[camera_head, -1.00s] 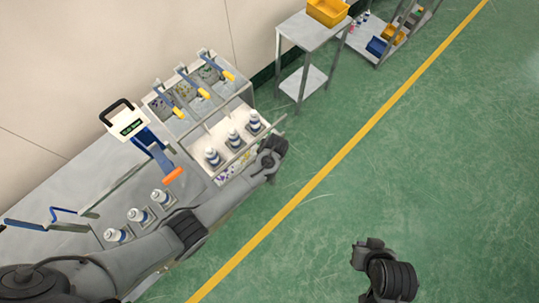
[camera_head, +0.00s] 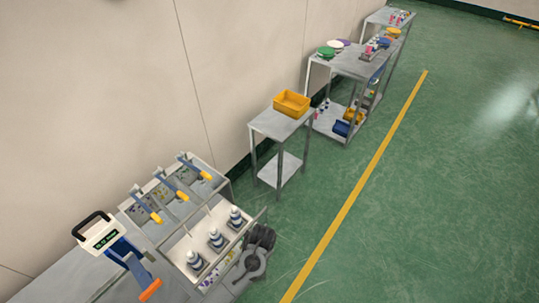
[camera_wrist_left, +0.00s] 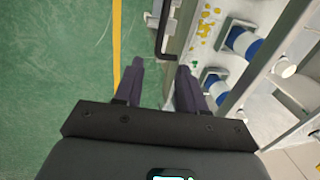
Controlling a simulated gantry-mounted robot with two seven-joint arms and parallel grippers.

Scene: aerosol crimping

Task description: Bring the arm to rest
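My left gripper (camera_wrist_left: 162,72) is open, its two dark fingers apart with nothing held between them. In the head view the end of my left arm (camera_head: 258,240) is beside the front of a pulled-out drawer (camera_head: 178,254); its fingertips are hard to make out there. A dark bar handle (camera_wrist_left: 163,35) lies just beyond the fingertips in the wrist view, apart from them as far as I can tell. Three white-and-blue bottles (camera_head: 216,238) stand upright in the drawer. My right gripper is not in view.
Clamp levers with yellow grips (camera_head: 184,196) stand behind the drawer. A blue hand press with an orange grip (camera_head: 149,290) and a display (camera_head: 104,238) is at left. A table with a yellow bin (camera_head: 291,103) stands farther back. The green floor at right is clear.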

